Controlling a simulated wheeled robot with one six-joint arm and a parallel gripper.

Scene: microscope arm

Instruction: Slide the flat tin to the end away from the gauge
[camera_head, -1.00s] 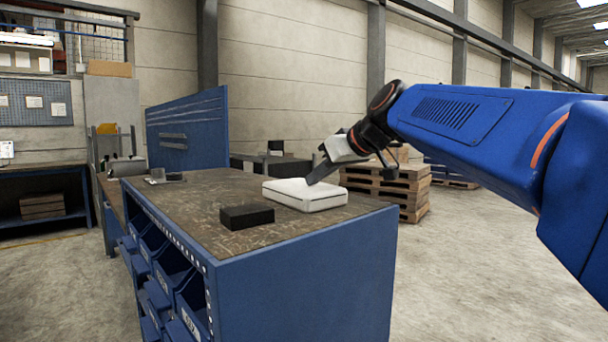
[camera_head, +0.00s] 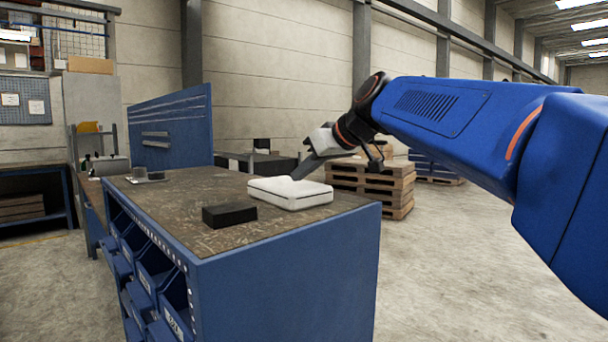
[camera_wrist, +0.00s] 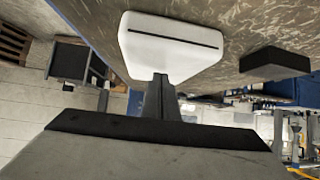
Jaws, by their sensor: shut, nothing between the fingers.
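The flat tin, seen as a white, flat, rounded box (camera_head: 290,194), lies on the worn brown bench top near its right edge. In the wrist view the tin (camera_wrist: 168,52) shows a dark line across it. My gripper (camera_head: 295,178) is shut and empty, tilted down with its tip at the tin's far side. In the wrist view the fingers (camera_wrist: 160,92) are together at the tin's lower edge; I cannot tell whether they touch it. Small grey items (camera_head: 145,175) stand at the bench's far end; I cannot tell whether one is the gauge.
A black block (camera_head: 229,215) lies close to the tin at its left; it also shows in the wrist view (camera_wrist: 272,64). The bench (camera_head: 290,275) has a blue back panel (camera_head: 170,132) at its far end. Bare top lies between the block and the far items.

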